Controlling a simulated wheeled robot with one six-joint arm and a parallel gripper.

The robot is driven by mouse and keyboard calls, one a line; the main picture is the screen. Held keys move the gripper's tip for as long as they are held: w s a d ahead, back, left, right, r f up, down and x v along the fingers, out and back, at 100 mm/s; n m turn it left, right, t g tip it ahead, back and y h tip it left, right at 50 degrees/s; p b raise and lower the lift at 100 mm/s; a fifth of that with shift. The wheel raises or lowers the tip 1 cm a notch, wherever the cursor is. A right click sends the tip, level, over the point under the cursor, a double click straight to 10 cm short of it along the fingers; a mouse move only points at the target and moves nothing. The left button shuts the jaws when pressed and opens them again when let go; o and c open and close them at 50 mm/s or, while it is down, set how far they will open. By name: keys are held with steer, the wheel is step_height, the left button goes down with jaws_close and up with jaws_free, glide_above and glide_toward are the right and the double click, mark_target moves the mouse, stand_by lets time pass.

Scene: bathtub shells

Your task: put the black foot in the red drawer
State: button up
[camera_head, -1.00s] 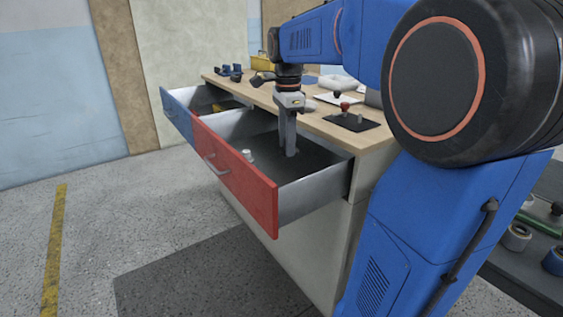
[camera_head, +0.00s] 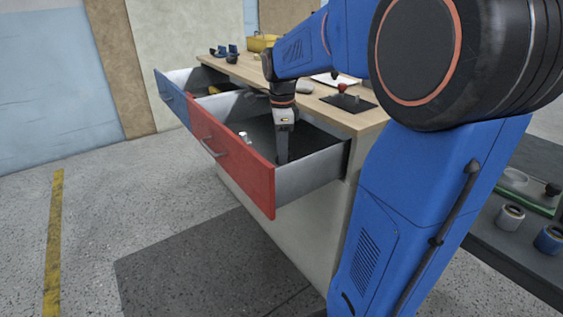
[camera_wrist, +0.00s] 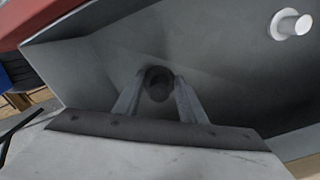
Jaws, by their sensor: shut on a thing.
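The red drawer (camera_head: 232,158) stands pulled out from the workbench, with a grey inside. My gripper (camera_head: 283,156) reaches down into it, near its right side; the fingertips are low inside the drawer. In the wrist view the two fingers (camera_wrist: 158,92) are shut on the black foot (camera_wrist: 158,80), a dark round piece held between their tips. In the head view the foot is hidden or too dark to make out. I cannot tell whether it touches the drawer floor.
A small white flanged piece (camera_wrist: 290,24) lies in the same drawer; it also shows in the head view (camera_head: 245,137). The blue drawer (camera_head: 172,98) beside it is open too. Several items, including a black plate (camera_head: 347,102) with knobs, stand on the benchtop (camera_head: 318,112).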

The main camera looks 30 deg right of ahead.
steer(key=shift+f, duration=2.4)
steer(key=o, duration=1.3)
steer(key=shift+f, duration=0.1)
steer(key=shift+c, duration=0.2)
step_height(320, 180, up, 12)
steer(key=shift+r, duration=0.15)
